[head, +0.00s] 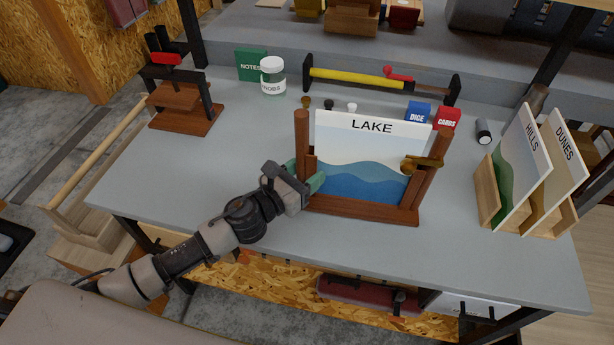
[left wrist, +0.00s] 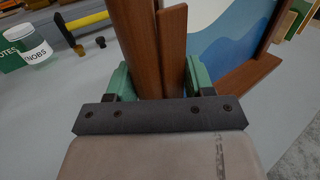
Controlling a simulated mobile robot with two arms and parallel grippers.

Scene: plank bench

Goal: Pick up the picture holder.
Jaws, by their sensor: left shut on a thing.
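The picture holder (head: 362,211) is a reddish-brown wooden frame with two upright posts and a base bar, standing on the grey bench. A white LAKE picture (head: 368,151) with blue waves sits in it. My left gripper (head: 304,177) is at the holder's left post. In the left wrist view, the green fingers of my left gripper (left wrist: 163,80) lie on both sides of the brown post (left wrist: 140,45) and are shut on it. The lower part of the post is hidden by the gripper body. My right gripper is not in view.
A wooden rack (head: 487,195) with HILLS and DUNES cards stands at the right. Behind the holder are a yellow clamp (head: 345,77), a KNOBS jar (head: 272,78), and blue and red boxes. A brown wooden stand (head: 186,115) is at the left. Bench left of the holder is clear.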

